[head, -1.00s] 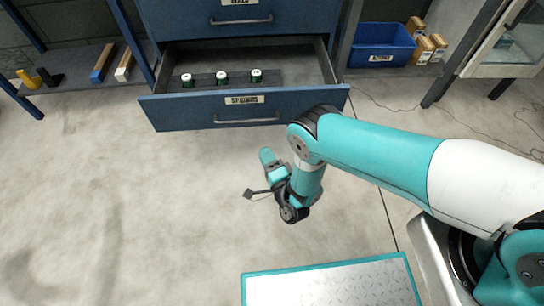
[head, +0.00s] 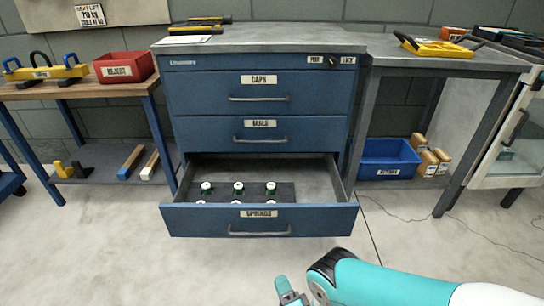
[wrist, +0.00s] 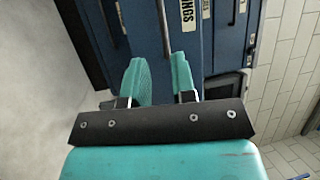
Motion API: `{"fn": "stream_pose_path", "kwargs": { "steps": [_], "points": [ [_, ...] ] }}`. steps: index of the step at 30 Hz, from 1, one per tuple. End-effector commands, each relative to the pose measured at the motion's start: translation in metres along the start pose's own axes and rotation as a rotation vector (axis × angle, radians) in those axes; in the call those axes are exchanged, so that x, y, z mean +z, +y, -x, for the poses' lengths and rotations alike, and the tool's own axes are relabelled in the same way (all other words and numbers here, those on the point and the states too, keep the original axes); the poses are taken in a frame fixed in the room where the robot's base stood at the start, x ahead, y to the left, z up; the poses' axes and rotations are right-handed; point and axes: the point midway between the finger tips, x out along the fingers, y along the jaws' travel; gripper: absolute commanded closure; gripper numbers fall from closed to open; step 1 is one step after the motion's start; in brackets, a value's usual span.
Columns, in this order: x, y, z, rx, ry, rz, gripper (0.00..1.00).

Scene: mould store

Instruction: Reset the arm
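My arm (head: 400,285) reaches in from the lower right of the head view, bent at its elbow. My gripper (wrist: 160,60) shows in the wrist view with its two teal fingers apart and nothing between them. In the head view only a teal part of it shows at the bottom edge, in front of the cabinet; the rest is cut off. Beyond the fingers in the wrist view, the cabinet appears turned sideways, with the springs drawer's label (wrist: 188,12) and a handle (wrist: 164,30).
The springs drawer (head: 190,222) stands open with several white-topped green items inside. The caps drawer (head: 210,92) and seals drawer (head: 200,134) are closed. A bench with a red reject bin (head: 124,70) is left; a blue bin (head: 388,172) is under the right bench.

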Motion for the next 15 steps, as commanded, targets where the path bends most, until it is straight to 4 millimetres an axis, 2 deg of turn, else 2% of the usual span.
{"fn": "stream_pose_path", "kwargs": {
  "steps": [2,4,8,9,12,15],
  "points": [
    [0.002,-0.003,-0.006,0.004,-0.006,0.004,0.75],
    [0.006,-0.010,-0.024,0.016,-0.025,0.015,0.75],
    [0.021,-0.040,-0.082,0.077,-0.107,0.072,0.75],
    [0.026,-0.053,-0.103,0.102,-0.144,0.097,0.75],
    [0.035,-0.092,-0.150,0.172,-0.245,0.171,0.75],
    [0.040,-0.137,-0.185,0.234,-0.350,0.249,0.75]
  ]
}}
